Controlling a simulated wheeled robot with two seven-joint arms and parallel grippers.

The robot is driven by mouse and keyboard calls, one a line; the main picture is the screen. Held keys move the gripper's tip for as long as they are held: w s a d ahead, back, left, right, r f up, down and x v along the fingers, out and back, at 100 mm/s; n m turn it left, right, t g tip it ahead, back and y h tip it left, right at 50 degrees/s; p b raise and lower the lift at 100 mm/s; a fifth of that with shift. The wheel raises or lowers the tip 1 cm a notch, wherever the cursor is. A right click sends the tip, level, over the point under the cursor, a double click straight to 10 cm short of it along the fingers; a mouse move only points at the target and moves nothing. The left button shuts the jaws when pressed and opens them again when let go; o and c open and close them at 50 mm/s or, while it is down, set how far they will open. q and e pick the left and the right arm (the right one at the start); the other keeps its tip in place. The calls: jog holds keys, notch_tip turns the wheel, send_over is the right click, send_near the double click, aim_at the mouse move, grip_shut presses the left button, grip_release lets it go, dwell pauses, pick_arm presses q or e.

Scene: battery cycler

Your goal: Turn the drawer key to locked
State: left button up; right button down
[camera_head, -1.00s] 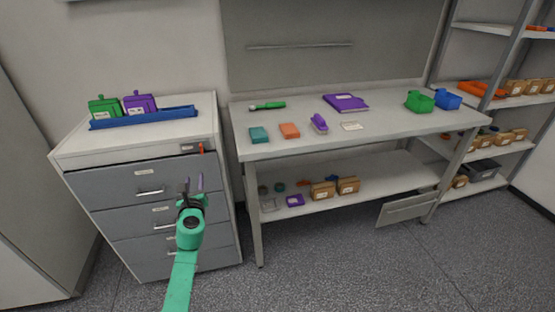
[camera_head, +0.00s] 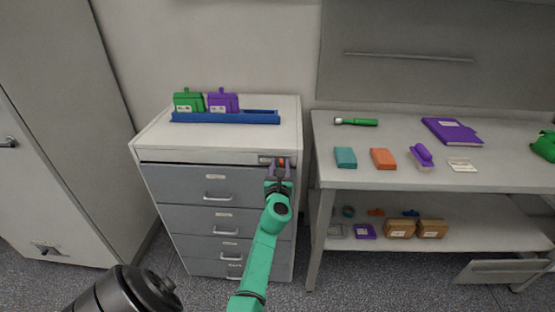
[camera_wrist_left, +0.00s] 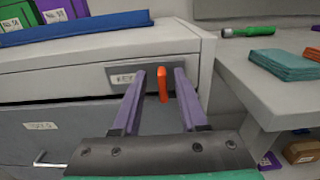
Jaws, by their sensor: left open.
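The drawer key (camera_wrist_left: 163,85) is orange and stands upright in the lock plate (camera_wrist_left: 120,76) at the top right of the grey drawer cabinet (camera_head: 150,148). The plate carries a label that reads like "KEY". In the head view the key (camera_head: 282,161) shows small between the fingertips. My left gripper (camera_wrist_left: 160,78) is open, with one purple finger on each side of the key. A gap shows on both sides, so the fingers do not appear to touch it. How deep the key sits between them is hard to tell. My right gripper is not in view.
A blue tray (camera_head: 225,118) with a green bin (camera_head: 188,102) and a purple bin (camera_head: 222,102) stands on the cabinet top. The workbench (camera_head: 400,178) is close on the right, with a green-handled tool (camera_head: 357,121) on it. A tall cabinet (camera_head: 55,110) stands at left.

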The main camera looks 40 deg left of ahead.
pick_arm(q)
jog(key=shift+s+d+r, duration=0.15)
jog(key=shift+d+r, duration=0.1)
jog(key=shift+d, duration=0.1)
jog(key=shift+s+d+r, duration=0.1)
jog(key=c, duration=0.4)
grip_shut()
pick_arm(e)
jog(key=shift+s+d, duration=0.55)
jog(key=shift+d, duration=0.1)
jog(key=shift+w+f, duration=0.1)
